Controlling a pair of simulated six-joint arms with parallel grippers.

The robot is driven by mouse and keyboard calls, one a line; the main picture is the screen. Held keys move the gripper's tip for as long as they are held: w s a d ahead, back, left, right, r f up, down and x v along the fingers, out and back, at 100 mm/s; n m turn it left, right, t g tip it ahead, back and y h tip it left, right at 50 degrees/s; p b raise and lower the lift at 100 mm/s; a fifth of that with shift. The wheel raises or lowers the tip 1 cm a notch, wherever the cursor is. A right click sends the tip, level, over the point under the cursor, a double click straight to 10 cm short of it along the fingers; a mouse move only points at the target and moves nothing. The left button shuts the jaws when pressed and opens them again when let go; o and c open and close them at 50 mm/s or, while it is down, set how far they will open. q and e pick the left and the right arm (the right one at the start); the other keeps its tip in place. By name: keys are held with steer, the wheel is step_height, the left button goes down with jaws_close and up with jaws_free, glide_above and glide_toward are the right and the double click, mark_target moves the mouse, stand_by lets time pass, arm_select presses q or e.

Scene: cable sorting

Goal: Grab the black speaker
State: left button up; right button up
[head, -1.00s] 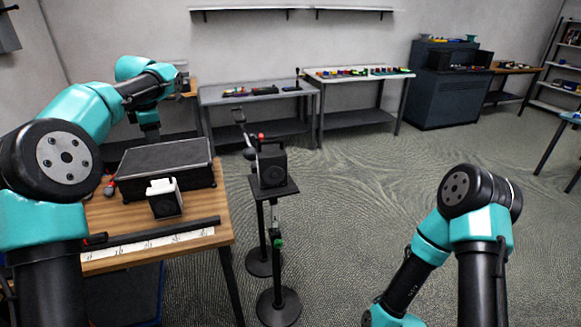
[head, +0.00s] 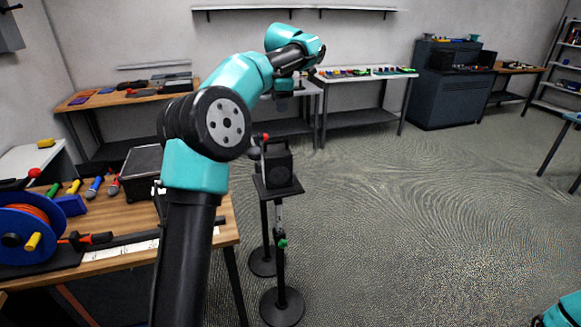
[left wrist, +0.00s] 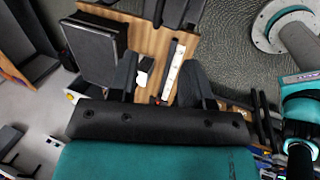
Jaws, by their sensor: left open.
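The black speaker (head: 277,170), a box with a round front, stands upright on a small black stand beside the wooden table. My left arm reaches up and across the middle of the head view, with its wrist high and beyond the speaker. In the left wrist view my left gripper (left wrist: 159,82) has its two dark fingers apart with nothing held between them. A small white object (left wrist: 143,76) shows between the fingers, on the wooden surface well below. My right gripper is out of sight; only a teal piece of my right arm shows at the bottom right.
The wooden table (head: 228,222) holds a black case (head: 140,165), an orange cable reel (head: 30,230) and several coloured tools. The stand's round base (head: 282,306) sits on the floor. Open floor lies to the right. Further tables and a dark cabinet (head: 445,98) line the back.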

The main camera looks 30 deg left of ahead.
arm_select(q)
steer(key=shift+a, duration=0.1)
glide_toward(276, 141)
steer(key=x, duration=0.5)
steer(key=shift+w+f, duration=0.15)
steer(key=shift+w, duration=0.15)
steer(key=shift+x, duration=2.65)
steer(key=shift+s+a, duration=0.1)
steer(key=shift+a, duration=0.05)
jaws_close()
